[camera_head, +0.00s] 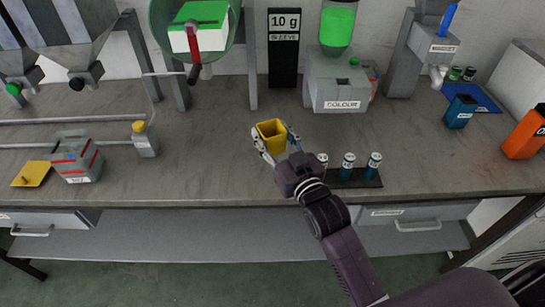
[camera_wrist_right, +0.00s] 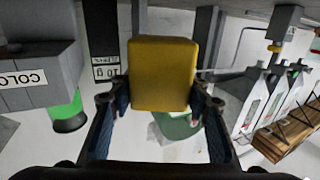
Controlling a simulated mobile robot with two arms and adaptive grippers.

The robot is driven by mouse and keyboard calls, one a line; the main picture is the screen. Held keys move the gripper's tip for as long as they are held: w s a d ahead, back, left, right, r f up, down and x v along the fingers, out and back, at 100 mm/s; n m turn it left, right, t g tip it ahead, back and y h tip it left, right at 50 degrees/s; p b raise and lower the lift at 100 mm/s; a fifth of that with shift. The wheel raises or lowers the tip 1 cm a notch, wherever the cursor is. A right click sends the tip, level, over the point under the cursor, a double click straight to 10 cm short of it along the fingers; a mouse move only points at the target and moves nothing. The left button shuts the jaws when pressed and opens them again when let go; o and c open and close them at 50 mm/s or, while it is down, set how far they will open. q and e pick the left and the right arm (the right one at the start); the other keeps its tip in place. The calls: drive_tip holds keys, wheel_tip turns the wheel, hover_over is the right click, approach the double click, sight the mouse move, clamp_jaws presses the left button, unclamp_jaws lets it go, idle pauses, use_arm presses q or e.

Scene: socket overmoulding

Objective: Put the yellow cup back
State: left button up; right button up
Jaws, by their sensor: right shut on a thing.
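The yellow cup (camera_head: 271,137) is in the middle of the head view, over the grey bench. My right gripper (camera_head: 272,143) is shut on it, with a finger on each side. In the right wrist view the yellow cup (camera_wrist_right: 162,74) fills the space between the fingertips of my right gripper (camera_wrist_right: 160,105). I cannot tell whether the cup touches the bench. A yellow square mat (camera_head: 32,174) lies bare at the left of the bench. My left gripper is not in view.
A dark rack with several blue-labelled vials (camera_head: 348,165) stands right of my gripper. A blue cup (camera_head: 460,111) and an orange bin (camera_head: 524,134) are at the right. The COLOUR machine (camera_head: 338,90) stands behind. A clear box (camera_head: 77,160) and a yellow-capped bottle (camera_head: 145,143) stand left.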

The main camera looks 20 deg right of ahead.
sight(276, 151)
wheel_tip(276, 151, down, 4)
drive_tip(key=shift+r, duration=0.2)
wheel_tip(276, 151, down, 4)
drive_tip(key=shift+f+b, duration=0.15)
drive_tip(key=shift+b, duration=0.15)
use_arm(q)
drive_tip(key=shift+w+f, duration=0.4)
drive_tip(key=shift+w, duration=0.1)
use_arm(e)
drive_tip(key=o, duration=1.2)
drive_tip(key=shift+f, duration=0.1)
drive_tip(key=shift+c, duration=0.2)
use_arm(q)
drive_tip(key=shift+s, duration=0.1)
use_arm(e)
drive_tip(key=shift+r, duration=0.25)
use_arm(q)
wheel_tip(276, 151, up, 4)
drive_tip(key=p, duration=0.4)
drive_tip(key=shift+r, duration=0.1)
use_arm(e)
drive_tip(key=s+d, duration=0.1)
drive_tip(key=s, duration=1.1)
drive_tip(key=shift+d, duration=0.2)
